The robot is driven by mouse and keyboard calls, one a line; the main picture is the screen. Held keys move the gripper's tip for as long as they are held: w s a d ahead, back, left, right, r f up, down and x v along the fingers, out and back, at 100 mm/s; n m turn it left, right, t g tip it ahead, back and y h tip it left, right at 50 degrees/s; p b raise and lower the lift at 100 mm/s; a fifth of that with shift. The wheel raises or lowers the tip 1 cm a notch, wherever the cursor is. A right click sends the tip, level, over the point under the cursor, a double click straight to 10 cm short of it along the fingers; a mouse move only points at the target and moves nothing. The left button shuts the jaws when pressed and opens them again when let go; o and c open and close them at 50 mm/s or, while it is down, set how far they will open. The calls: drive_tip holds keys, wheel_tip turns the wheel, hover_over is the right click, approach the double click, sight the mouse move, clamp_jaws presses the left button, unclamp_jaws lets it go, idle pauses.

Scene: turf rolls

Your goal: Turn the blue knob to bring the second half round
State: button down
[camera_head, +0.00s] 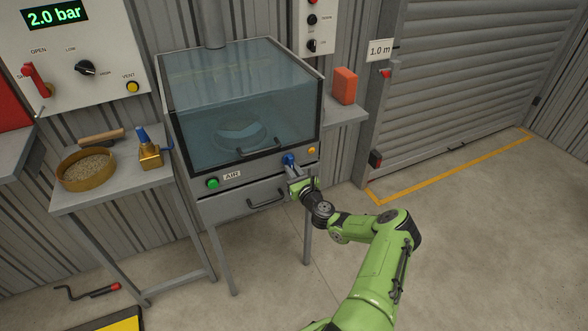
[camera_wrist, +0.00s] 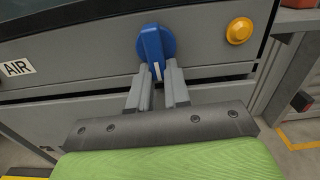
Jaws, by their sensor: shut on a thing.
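The blue knob (camera_wrist: 153,42) sits on the grey front panel of the glass-topped cabinet, with a white mark on its grip bar. In the head view the knob (camera_head: 289,159) is partly hidden by my gripper (camera_head: 294,172). In the wrist view my gripper (camera_wrist: 161,75) has its two grey fingers on either side of the knob's grip bar, shut on it. The white mark points down, toward the gap between the fingers. Inside the cabinet (camera_head: 315,115), behind tinted glass, a round ring shape (camera_head: 240,134) shows dimly.
A yellow button (camera_wrist: 239,31) is right of the knob, and a green button (camera_head: 212,183) is at the panel's left. A drawer handle (camera_head: 264,200) lies below. A side table (camera_head: 100,190) at left carries a sieve and a brass bottle. Open floor lies right.

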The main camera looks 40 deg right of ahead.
drive_tip(key=shift+a+f+m, duration=0.1)
drive_tip(key=shift+m, duration=0.3)
drive_tip(key=c, duration=1.1)
unclamp_jaws()
drive_tip(key=p+v, duration=0.2)
drive_tip(key=v, duration=1.3)
drive_tip(key=shift+s+a+p, duration=0.15)
drive_tip(key=shift+s+p, duration=0.15)
drive_tip(key=shift+s, duration=0.1)
